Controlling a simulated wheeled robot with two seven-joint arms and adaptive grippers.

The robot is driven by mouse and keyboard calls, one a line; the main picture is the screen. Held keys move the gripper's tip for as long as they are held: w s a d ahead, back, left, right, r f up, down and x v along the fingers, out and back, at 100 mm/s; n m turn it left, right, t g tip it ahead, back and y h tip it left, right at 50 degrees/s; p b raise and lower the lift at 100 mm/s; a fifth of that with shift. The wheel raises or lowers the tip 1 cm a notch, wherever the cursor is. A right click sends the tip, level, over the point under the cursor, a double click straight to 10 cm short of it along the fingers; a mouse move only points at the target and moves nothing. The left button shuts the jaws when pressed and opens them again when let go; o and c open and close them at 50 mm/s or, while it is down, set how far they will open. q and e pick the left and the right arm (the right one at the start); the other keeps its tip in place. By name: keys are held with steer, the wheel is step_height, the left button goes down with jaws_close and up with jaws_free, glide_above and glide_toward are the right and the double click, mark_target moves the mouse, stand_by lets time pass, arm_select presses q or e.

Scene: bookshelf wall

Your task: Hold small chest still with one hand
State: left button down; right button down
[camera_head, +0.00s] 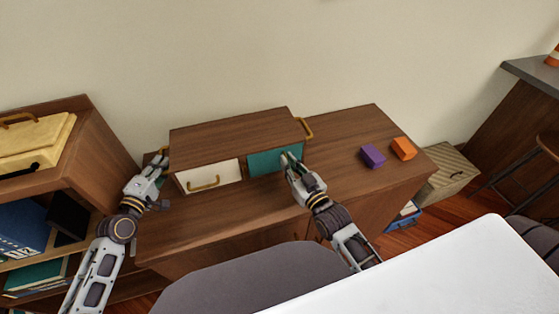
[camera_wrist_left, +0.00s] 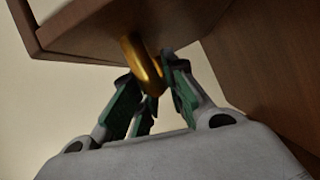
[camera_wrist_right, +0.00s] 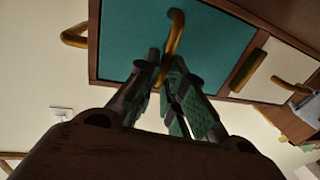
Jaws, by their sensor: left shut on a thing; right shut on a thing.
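The small wooden chest (camera_head: 235,136) stands on a long wooden cabinet. Its front has a white drawer (camera_head: 215,170) at left and a teal drawer (camera_head: 264,164) at right; both look closed. My left gripper (camera_head: 160,166) is at the chest's left side. In the left wrist view its fingers are shut on a gold side handle (camera_wrist_left: 140,62). My right gripper (camera_head: 291,162) is in front of the teal drawer. In the right wrist view its fingers are shut on that drawer's gold handle (camera_wrist_right: 175,30). The gripper partly hides this handle in the head view.
A purple block (camera_head: 372,156) and an orange block (camera_head: 403,149) lie on the cabinet top (camera_head: 345,135) right of the chest. A bookshelf (camera_head: 105,150) stands at left. A grey chair back (camera_head: 250,280) and a white table (camera_head: 450,275) are in front.

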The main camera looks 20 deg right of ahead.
steer(key=shift+s+a, duration=0.1)
steer(key=shift+s, duration=0.05)
steer(key=shift+s+f, duration=0.15)
steer(key=shift+s, duration=5.85)
steer(key=c, duration=1.4)
jaws_free()
steer(key=shift+o, duration=0.2)
